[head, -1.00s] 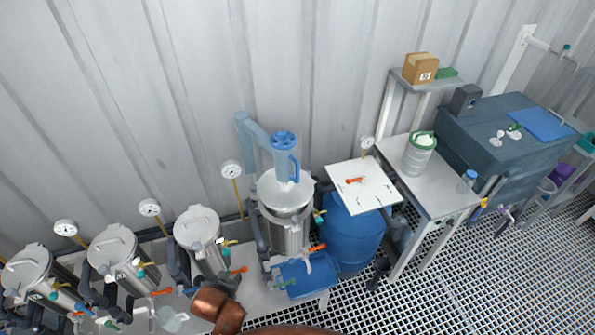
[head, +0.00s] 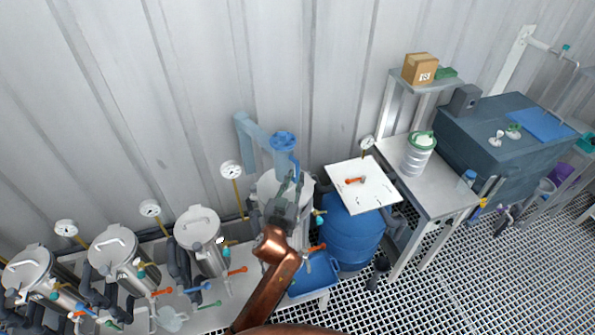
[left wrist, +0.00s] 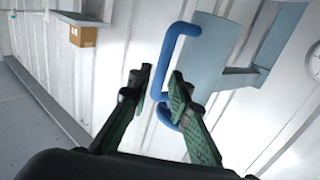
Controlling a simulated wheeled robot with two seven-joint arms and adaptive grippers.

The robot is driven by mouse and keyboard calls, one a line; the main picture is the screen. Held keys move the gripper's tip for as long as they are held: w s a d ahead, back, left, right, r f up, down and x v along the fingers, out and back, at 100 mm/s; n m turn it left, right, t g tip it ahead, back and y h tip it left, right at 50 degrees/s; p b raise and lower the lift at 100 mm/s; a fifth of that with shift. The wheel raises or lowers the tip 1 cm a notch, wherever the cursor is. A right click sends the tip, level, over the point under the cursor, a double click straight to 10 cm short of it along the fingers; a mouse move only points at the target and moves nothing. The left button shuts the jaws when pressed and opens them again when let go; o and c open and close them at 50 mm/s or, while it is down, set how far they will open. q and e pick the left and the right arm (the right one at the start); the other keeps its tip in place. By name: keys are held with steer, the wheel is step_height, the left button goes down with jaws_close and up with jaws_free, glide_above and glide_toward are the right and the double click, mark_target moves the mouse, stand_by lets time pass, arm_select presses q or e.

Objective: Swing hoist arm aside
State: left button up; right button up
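The light blue hoist arm (head: 254,130) stands against the wall behind a steel vessel (head: 270,187), with a blue handwheel (head: 284,140) on its end. In the left wrist view its flat blue end (left wrist: 212,52) carries a darker blue bar handle (left wrist: 168,52). My left gripper (head: 290,180) is over the vessel, just below the handwheel, and hides the handle in the head view. In the left wrist view the green fingers of the gripper (left wrist: 160,82) are apart, with part of the handle showing between them; I cannot tell whether they touch it. My right gripper is not in view.
Several lidded steel vessels (head: 115,248) with gauges stand in a row to the left. To the right are a blue drum (head: 350,240) under a white board (head: 370,190), and a steel table (head: 440,185). A blue tray (head: 315,275) lies below the vessel.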

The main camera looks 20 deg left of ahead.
mark_target(297, 173)
arm_select(q)
steer(key=shift+w+a, duration=0.1)
steer(key=shift+w, duration=1.75)
steer(key=shift+c, duration=0.6)
jaws_close()
